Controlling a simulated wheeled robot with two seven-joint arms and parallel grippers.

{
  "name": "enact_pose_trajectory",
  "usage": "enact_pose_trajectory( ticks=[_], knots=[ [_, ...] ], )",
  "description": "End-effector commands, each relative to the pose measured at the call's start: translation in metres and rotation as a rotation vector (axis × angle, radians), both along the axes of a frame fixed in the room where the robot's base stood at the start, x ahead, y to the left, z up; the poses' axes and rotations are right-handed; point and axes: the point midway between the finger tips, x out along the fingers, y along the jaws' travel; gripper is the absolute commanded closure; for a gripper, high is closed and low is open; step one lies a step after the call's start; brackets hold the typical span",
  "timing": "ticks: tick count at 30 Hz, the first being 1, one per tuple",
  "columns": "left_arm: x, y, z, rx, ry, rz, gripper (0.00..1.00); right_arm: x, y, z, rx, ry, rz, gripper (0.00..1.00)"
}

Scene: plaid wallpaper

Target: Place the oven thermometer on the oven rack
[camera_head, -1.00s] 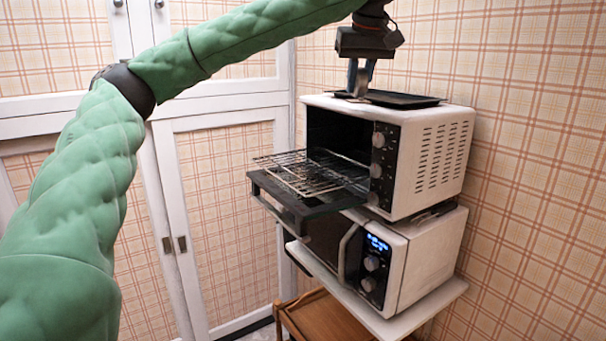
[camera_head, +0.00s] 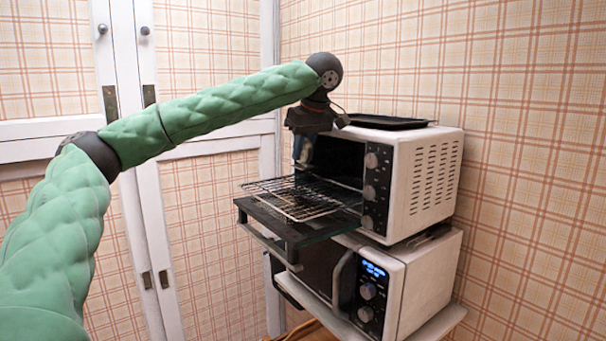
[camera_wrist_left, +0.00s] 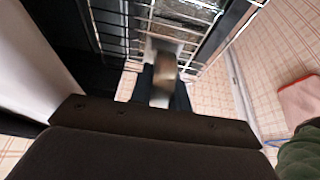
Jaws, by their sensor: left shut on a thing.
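The oven rack (camera_head: 290,203) is a wire grid extending out of the open toaster oven (camera_head: 425,185), above its lowered door. My left gripper (camera_head: 303,165) points down in front of the oven opening, just above the rack. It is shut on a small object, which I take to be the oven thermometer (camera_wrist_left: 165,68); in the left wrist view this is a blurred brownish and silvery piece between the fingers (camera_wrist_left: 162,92). Its dial cannot be read. The rack wires (camera_wrist_left: 112,28) show beyond it there. I cannot tell whether the thermometer touches the rack. My right gripper is not in view.
A dark flat tray (camera_head: 388,121) lies on top of the oven. A white microwave (camera_head: 425,280) with a blue display stands below on a shelf. White cabinet doors (camera_head: 150,200) stand behind at left.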

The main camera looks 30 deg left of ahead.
Motion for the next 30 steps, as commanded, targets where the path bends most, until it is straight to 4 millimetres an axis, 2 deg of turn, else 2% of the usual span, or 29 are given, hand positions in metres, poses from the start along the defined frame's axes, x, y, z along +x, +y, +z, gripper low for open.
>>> enact_pose_trajectory(
  ticks=[3, 13, 22, 30],
  knots=[
    [0.000, 0.001, -0.013, -0.001, 0.002, 0.001, 1.00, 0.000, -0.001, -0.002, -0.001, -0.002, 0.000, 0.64],
    [0.000, 0.000, -0.027, -0.001, 0.000, 0.000, 1.00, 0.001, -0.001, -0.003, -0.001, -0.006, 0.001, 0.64],
    [0.000, 0.000, -0.054, -0.001, 0.002, -0.001, 1.00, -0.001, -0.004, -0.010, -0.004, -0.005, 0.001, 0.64],
    [0.000, 0.000, -0.058, -0.001, 0.000, 0.000, 1.00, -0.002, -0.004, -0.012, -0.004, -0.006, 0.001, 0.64]
  ],
)
